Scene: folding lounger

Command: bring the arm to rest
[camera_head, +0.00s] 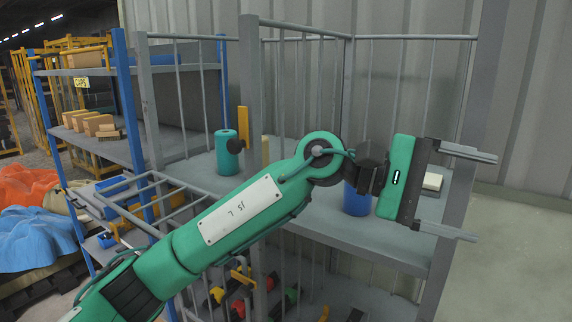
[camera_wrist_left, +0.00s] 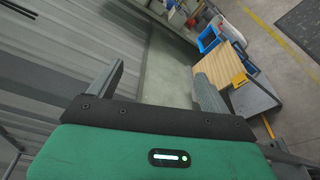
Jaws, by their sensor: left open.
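My left arm comes in from the lower left in the head view and reaches across the front of a grey metal shelf. Its gripper (camera_head: 470,193) is open and empty, with the two fingers apart and pointing right, past the shelf's right post. My right gripper is not in view. No folding lounger can be made out in either view.
The grey shelf (camera_head: 395,240) holds a teal cylinder (camera_head: 227,158), a blue cylinder (camera_head: 356,200) behind my arm, and a pale block (camera_head: 432,182). Coloured tools lie on its lower level. A wooden board (camera_wrist_left: 222,65) shows in the wrist view.

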